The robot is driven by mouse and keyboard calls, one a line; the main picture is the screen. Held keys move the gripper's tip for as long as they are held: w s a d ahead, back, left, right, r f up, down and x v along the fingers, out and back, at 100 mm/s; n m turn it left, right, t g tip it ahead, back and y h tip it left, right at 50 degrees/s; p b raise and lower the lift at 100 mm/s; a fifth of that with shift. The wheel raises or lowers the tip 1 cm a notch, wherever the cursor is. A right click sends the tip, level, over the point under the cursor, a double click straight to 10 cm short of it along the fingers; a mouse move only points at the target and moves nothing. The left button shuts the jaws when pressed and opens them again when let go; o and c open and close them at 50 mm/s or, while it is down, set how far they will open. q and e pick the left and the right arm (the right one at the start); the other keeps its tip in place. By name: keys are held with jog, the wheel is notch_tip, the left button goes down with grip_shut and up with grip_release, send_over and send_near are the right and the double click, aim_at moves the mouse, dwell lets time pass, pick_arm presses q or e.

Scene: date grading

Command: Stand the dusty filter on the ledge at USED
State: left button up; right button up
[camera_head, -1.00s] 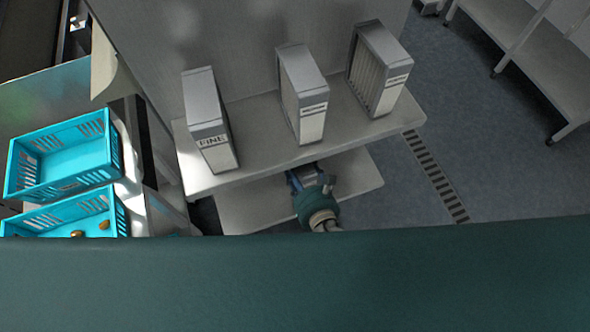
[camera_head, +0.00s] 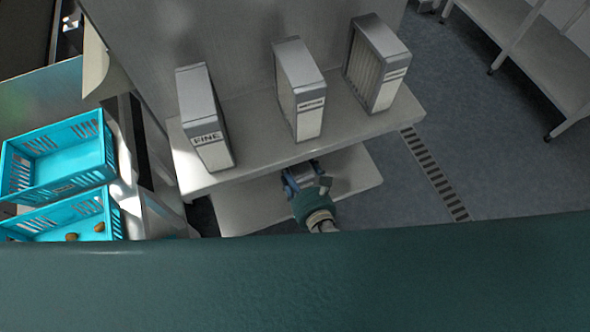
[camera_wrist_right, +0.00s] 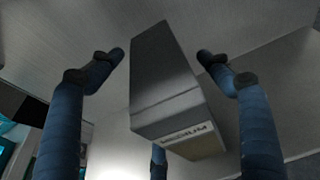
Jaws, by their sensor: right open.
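Three grey box filters stand upright on the upper shelf (camera_head: 255,135) in the head view: a left one marked FINE (camera_head: 206,120), a middle one (camera_head: 299,88) and a right one (camera_head: 376,65) with pleats showing. The middle one's label reads MEDIUM in the right wrist view (camera_wrist_right: 165,75). I cannot tell which is dusty, and no USED mark is readable. My right gripper (camera_head: 303,175) is below the upper shelf's front edge, over a lower ledge (camera_head: 245,205). Its fingers (camera_wrist_right: 162,53) are open and empty, with the MEDIUM filter showing between them, apparently farther off. My left gripper is out of view.
Two blue crates (camera_head: 60,155) stand at the left; the nearer (camera_head: 60,218) holds a few dates. A dark green surface (camera_head: 300,280) covers the bottom of the head view. Floor at the right is clear up to a white rack (camera_head: 530,60).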

jog(key=b+v, duration=0.1)
jog(key=v, duration=1)
jog(key=shift+s+b, duration=0.1)
jog(key=shift+b, duration=0.25)
jog(key=shift+s+d+r, duration=0.1)
jog(key=shift+s+r, duration=0.15)
jog(key=shift+s, duration=0.15)
jog(key=s+d+f+m+g+h, duration=0.1)
jog(key=s+d+f+m+g, duration=0.2)
jog(key=f+m, duration=0.45)
jog(key=s+d+f+m+g+h, duration=0.15)
jog(key=d+f+m, duration=0.35)
jog(key=f, duration=0.6)
jog(key=s+d+f+m+g+h, duration=0.2)
jog(key=s+d+f+m, duration=0.25)
jog(key=f, duration=0.45)
jog(key=s+d+f+m+g, duration=0.3)
jog(key=s+f+m, duration=0.3)
jog(key=s+m, duration=0.3)
jog(key=s+d+f+m+g, duration=0.2)
jog(key=s+f+m+g, duration=0.1)
jog(key=s+f+m, duration=0.4)
jog(key=s+m, duration=0.3)
jog(key=m, duration=0.1)
jog(key=shift+d, duration=0.4)
